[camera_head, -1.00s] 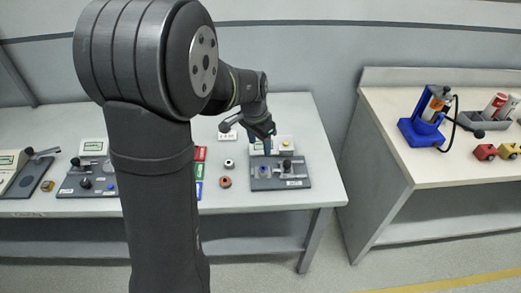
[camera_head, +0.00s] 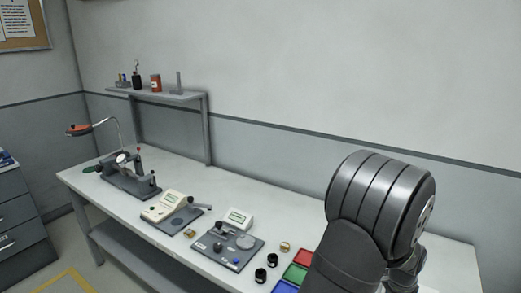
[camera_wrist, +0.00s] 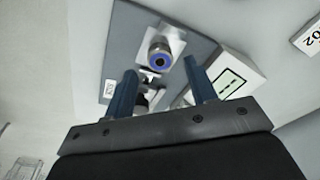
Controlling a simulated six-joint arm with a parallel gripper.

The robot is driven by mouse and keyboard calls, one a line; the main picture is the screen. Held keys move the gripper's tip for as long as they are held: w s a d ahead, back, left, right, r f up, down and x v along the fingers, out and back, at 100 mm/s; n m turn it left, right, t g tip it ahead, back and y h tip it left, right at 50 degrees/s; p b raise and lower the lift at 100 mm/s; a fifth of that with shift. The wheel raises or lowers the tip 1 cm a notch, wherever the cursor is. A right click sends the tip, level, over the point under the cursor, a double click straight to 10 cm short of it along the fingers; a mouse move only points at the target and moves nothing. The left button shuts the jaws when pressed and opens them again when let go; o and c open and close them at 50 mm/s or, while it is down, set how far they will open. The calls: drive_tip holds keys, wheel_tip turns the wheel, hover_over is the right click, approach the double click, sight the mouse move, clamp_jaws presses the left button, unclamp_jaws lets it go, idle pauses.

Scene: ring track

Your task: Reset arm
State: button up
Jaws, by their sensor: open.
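My gripper (camera_wrist: 160,84) shows in the wrist view with its two blue fingers apart and nothing held between them. Just past the fingertips, a blue-rimmed ring (camera_wrist: 160,60) sits in a metal holder on a grey fixture plate (camera_wrist: 200,20). The fingers do not appear to touch the ring; the exact gap cannot be judged. Part of the fixture between the fingers is partly hidden. In the head view my arm stands at the lower right, and its gripper is out of sight.
A meter with a green display (camera_wrist: 230,82) stands close to the right finger. In the head view, the long bench (camera_head: 160,160) holds a lamp (camera_head: 80,129), gauge stations, black rings (camera_head: 261,275) and coloured trays (camera_head: 295,272). A raised shelf (camera_head: 150,94) stands behind.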

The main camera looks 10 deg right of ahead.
wheel_tip(320, 180, down, 3)
drive_tip(key=shift+d+f, duration=0.1)
drive_tip(key=shift+f, duration=0.05)
drive_tip(key=shift+r, duration=2.3)
